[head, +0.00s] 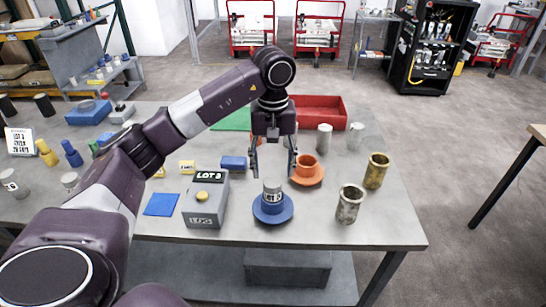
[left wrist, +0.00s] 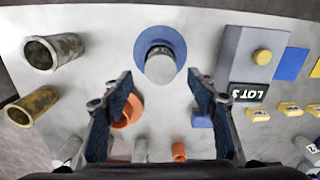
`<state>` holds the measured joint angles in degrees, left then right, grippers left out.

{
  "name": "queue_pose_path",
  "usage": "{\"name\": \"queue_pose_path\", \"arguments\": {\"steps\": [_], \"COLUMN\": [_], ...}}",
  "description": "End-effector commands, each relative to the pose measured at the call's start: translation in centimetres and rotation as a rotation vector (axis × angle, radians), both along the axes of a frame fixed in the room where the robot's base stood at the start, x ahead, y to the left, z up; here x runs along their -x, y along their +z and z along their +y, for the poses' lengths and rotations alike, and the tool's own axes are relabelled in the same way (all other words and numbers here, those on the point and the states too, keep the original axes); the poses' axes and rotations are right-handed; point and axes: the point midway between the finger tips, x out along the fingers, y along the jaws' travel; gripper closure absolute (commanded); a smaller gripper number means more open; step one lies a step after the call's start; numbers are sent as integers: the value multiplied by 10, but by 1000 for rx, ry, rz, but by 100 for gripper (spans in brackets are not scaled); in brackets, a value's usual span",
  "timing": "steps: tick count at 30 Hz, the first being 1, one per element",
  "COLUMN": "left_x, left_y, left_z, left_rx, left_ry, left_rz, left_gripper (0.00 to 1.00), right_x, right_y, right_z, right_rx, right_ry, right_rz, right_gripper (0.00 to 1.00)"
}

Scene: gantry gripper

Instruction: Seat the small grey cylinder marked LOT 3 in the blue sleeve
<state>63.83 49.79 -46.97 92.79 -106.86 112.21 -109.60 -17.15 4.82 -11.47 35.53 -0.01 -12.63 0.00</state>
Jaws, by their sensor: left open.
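In the left wrist view the cylinder's round grey top (left wrist: 160,68) sits within the blue sleeve (left wrist: 158,33). My left gripper (head: 273,174) is open and empty, above and slightly behind the cylinder, its fingers pointing down and apart from it. My right gripper is not in view.
An orange sleeve (head: 308,174) stands just behind right. A grey box (head: 206,203) with a LOT 3 display and yellow button stands left. A red tray (head: 320,110) lies behind.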

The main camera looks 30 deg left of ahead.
Motion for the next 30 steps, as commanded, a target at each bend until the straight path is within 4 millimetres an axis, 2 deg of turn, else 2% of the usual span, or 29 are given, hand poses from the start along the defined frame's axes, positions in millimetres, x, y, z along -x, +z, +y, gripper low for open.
{"name": "queue_pose_path", "arguments": {"steps": [1,6,10,15,30], "left_x": [-1,0,0,0,0], "left_y": [10,40,52,58,58], "left_z": [0,1,1,0,0], "left_rx": [0,-2,-1,0,0], "left_ry": [0,0,1,1,0], "left_rz": [-6,-2,-2,1,1], "left_gripper": [47,47,47,47,47], "right_x": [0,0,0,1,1], "right_y": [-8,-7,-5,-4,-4], "right_z": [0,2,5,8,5], "right_rx": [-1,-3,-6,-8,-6], "right_ry": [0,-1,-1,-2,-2], "right_rz": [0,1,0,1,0], "right_gripper": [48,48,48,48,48]}}
